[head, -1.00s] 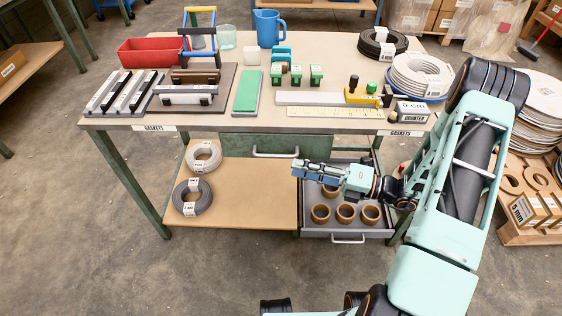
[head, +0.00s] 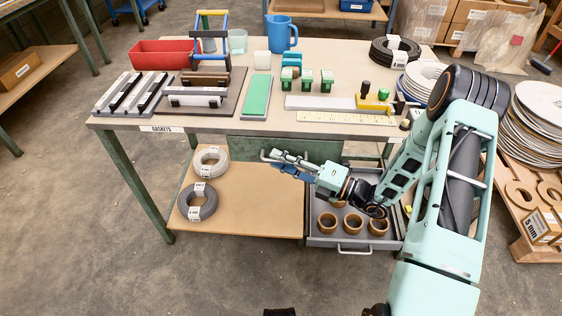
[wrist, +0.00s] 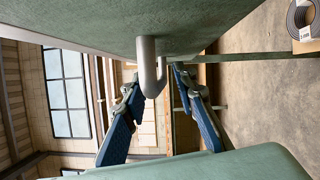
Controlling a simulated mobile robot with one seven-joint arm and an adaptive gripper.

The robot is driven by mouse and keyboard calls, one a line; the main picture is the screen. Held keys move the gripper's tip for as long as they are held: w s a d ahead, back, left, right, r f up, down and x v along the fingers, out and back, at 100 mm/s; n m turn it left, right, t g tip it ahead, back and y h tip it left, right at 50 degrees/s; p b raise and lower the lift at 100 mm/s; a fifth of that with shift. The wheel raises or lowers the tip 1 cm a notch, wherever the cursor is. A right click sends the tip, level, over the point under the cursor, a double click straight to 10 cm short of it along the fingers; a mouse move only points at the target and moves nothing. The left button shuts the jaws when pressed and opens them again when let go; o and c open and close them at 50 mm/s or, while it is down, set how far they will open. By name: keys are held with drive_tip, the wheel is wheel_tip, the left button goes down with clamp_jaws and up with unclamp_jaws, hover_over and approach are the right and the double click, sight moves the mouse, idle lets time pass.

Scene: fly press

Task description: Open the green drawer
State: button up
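The green drawer (head: 285,149) sits under the table top and looks shut. Its grey bar handle (wrist: 149,70) stands out from the green front, which fills the top of the wrist view (wrist: 120,22). My gripper (head: 272,162) is at the drawer front in the head view and partly covers the handle. In the wrist view my gripper (wrist: 157,88) has its two blue-padded fingers apart, with the handle's end showing between the tips. I cannot tell whether a finger touches the handle.
A lower grey drawer (head: 322,241) stands open below my arm, with several brown rings inside. The wooden shelf (head: 250,215) holds two coils at its left. The worktable top (head: 230,122) above carries many tools. Floor in front is clear.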

clamp_jaws()
drive_tip(key=shift+s, duration=0.1)
idle(0.5)
